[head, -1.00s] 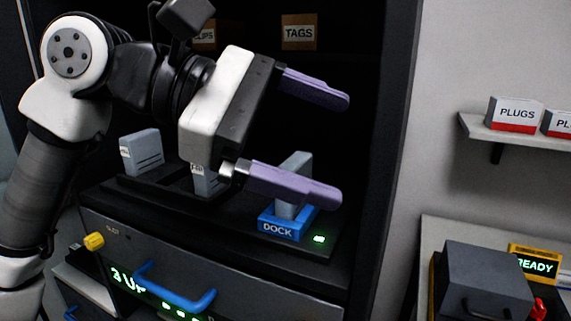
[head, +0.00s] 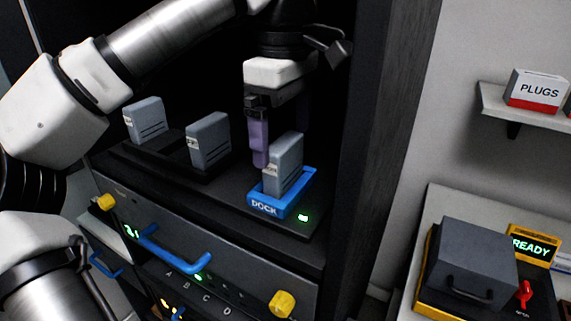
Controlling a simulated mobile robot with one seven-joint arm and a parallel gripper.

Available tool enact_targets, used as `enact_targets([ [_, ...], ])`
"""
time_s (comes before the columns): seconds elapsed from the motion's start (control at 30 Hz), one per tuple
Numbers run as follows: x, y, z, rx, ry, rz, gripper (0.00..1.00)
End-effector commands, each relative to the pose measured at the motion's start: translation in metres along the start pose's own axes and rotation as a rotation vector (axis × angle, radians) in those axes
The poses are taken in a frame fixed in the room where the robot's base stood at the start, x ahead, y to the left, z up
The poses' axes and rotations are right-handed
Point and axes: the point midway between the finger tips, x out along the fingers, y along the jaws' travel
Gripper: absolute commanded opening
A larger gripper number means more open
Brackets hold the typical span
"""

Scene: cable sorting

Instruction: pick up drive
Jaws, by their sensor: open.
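A grey drive (head: 284,168) stands upright in the blue dock (head: 262,208), which has a DOCK label on its front. My gripper (head: 281,148) points down over it, open. Its near purple finger hangs beside the left of the drive's upper part. The other finger is mostly hidden in shadow behind the drive, so I cannot tell whether it touches. Two more grey drives stand in the dark rack to the left, one at its far left (head: 145,120) and one nearer the dock (head: 208,140).
A green light (head: 303,218) glows beside the dock. Below is a drawer front with a blue handle (head: 175,255) and yellow knobs. The cabinet's right wall (head: 375,130) stands close.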

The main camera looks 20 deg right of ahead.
Motion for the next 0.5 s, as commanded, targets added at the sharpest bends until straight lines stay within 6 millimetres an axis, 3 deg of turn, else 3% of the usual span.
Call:
enact_targets([
  [0.5,0.049,0.002,-0.002,0.001,-0.002,0.001,0.98],
])
